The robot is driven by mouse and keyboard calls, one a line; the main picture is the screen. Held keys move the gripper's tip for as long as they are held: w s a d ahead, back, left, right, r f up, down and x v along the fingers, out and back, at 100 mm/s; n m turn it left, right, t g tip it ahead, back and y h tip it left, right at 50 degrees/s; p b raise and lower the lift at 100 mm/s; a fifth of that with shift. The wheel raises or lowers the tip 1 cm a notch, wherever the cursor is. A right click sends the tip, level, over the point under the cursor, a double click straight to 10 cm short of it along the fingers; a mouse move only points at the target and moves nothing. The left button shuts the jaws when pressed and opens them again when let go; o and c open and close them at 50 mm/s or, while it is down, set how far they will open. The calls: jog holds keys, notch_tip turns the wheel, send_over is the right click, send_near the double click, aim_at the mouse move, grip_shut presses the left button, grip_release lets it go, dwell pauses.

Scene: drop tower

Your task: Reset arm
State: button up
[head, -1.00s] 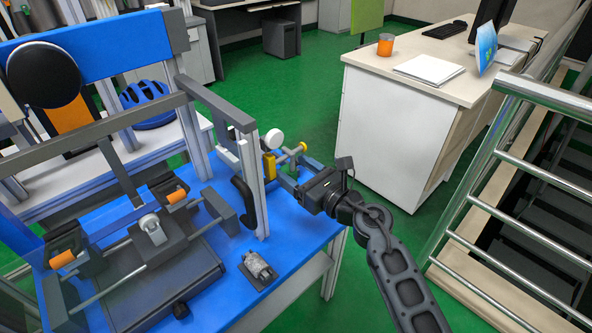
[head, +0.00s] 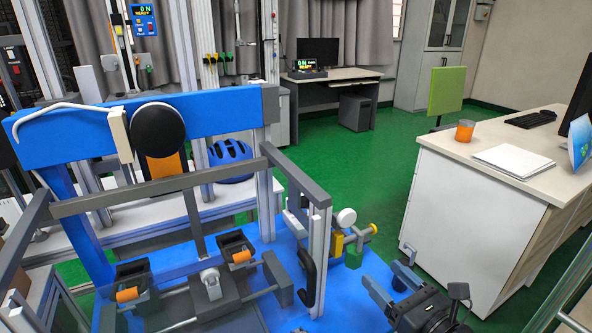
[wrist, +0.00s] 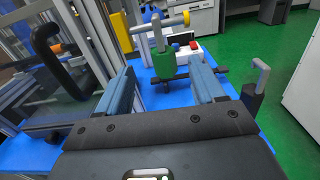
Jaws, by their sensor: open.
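My gripper (head: 391,282) is at the lower right of the head view, by the right edge of the blue workbench (head: 345,292). Its two blue-grey fingers are apart with nothing between them. In the wrist view my gripper (wrist: 163,88) shows its fingers spread, pointing towards a green valve block (wrist: 164,62) with a yellow handle, which stands beyond the fingertips. In the head view the green block (head: 354,254) is just left of and beyond the fingers. Most of my arm is below the head view.
A drop tower frame with a blue crossbeam (head: 75,133) and a door with a black handle (head: 307,276) stands left of my gripper. A white desk (head: 470,205) with an orange cup (head: 465,131) is at the right. Green floor (head: 335,165) lies open between.

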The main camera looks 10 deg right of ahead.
jog(key=s+a+r+n+g+h+p, duration=0.1)
jog(key=s+r+n, duration=0.3)
jog(key=s+n, duration=1.2)
jog(key=s+a+r+n+g+h+p, duration=0.1)
jog(key=s+r+n+h, duration=0.3)
jog(key=s+n, duration=1.2)
jog(key=s+a, duration=0.1)
jog(key=s, duration=0.7)
jog(key=shift+r+n+h+p, duration=0.15)
jog(key=shift+n+h+p, duration=0.15)
jog(key=shift+p, duration=0.1)
